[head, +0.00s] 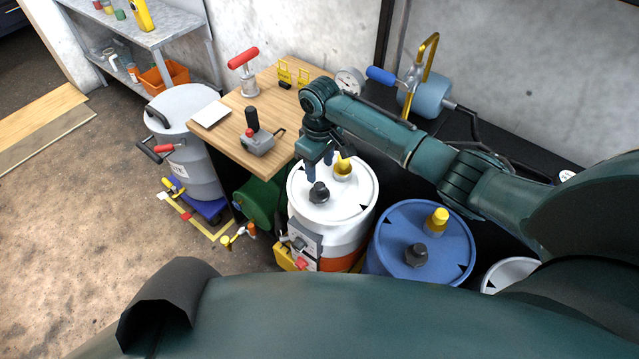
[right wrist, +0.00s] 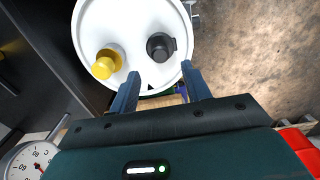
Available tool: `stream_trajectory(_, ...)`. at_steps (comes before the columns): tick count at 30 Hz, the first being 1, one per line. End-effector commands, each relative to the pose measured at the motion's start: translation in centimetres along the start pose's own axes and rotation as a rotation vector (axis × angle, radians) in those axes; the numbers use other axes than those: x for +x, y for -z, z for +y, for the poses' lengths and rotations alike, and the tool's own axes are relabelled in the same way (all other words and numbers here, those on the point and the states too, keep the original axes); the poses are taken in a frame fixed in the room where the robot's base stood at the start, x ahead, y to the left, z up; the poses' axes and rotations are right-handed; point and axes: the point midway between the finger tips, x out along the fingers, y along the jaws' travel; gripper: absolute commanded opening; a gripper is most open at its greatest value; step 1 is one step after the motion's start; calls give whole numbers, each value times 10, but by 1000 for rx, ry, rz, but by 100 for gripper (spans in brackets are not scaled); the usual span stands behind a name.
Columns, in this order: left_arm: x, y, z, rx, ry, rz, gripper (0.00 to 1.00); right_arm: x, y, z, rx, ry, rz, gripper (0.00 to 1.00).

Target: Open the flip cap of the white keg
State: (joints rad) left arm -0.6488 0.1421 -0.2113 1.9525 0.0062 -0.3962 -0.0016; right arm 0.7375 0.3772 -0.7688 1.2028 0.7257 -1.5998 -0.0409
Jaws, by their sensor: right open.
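The white keg (head: 333,214) stands upright right of centre in the head view, with an orange band low on its side. Its round white lid bears a black cap (head: 319,192) and a yellow cap (head: 343,167). I cannot tell which one is the flip cap. My right gripper (head: 319,168) is open and empty over the lid, pointing down near both caps. In the right wrist view the lid shows the black cap (right wrist: 160,46) ahead of the gap between the fingers (right wrist: 160,78), and the yellow cap (right wrist: 107,63) to the left. My left gripper is out of view.
A blue drum (head: 395,235) with similar caps stands close right of the keg. A wooden table (head: 235,140) with tools is behind and left. A grey drum (head: 197,150) and green canister (head: 258,200) are to the left. Open floor lies at far left.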

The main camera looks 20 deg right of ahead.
Motion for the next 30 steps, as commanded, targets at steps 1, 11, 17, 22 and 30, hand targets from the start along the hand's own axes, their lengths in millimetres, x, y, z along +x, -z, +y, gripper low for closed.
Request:
stream_trajectory(1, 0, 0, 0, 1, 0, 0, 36, 12, 0, -1, 1, 1, -4, 48)
stream_trajectory(11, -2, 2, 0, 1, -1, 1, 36, 67, 0, -1, 1, 2, 0, 48)
stream_trajectory(17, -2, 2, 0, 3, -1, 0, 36, 78, 1, -1, -1, 1, 1, 48)
stream_trajectory(22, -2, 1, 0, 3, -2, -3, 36, 79, 0, 0, 0, 0, 2, 48)
stream_trajectory(30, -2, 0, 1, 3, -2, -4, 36, 79, 0, 0, 0, 0, 2, 34)
